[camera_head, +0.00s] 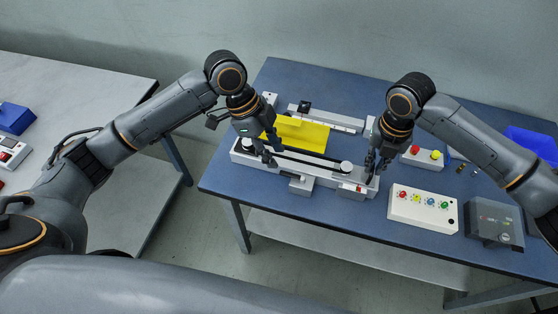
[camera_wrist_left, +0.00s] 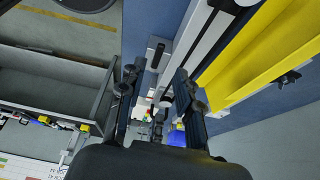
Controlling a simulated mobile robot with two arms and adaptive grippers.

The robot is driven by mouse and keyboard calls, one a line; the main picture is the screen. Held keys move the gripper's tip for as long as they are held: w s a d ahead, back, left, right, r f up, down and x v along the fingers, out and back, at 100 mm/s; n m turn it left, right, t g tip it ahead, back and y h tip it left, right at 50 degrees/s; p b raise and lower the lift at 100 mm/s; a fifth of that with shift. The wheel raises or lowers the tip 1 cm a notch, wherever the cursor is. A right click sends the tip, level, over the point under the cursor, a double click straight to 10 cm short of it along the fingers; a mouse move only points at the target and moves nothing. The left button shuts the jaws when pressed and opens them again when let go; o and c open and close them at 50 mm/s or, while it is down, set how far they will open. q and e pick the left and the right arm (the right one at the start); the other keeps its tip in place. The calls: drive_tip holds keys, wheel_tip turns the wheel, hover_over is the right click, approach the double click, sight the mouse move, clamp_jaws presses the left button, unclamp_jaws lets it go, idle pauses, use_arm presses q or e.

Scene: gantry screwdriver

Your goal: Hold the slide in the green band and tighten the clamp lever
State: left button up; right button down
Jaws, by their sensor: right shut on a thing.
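A long light-grey rail fixture (camera_head: 274,172) lies along the near edge of the blue table, with a dark belt or slot on top and a round white-topped knob (camera_head: 346,166) towards its right end. A small block with red and dark marks (camera_head: 352,188) sits on its front right. My left gripper (camera_head: 262,156) is over the rail's left part; in the left wrist view its fingers (camera_wrist_left: 153,88) are apart with nothing seen between them. My right gripper (camera_head: 371,168) points down at the rail's right end, shut on a small part hidden by its fingers. I cannot make out the lever or a green band.
A yellow angled piece (camera_head: 306,136) stands behind the rail, with another grey rail (camera_head: 335,119) further back. A button panel (camera_head: 423,209), a grey box (camera_head: 494,224) and a box with red and yellow buttons (camera_head: 423,158) are at the right. A separate grey table (camera_head: 75,85) is at left.

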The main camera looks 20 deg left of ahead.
use_arm(q)
drive_tip(key=v, duration=0.6)
use_arm(e)
drive_tip(key=shift+d, duration=0.3)
use_arm(q)
drive_tip(key=shift+a+r, duration=0.1)
use_arm(e)
drive_tip(key=c, duration=1.4)
unclamp_jaws()
drive_tip(key=shift+d, duration=0.1)
use_arm(q)
drive_tip(key=shift+d, duration=0.25)
drive_tip(key=shift+a, duration=0.15)
use_arm(e)
drive_tip(key=shift+a, duration=0.25)
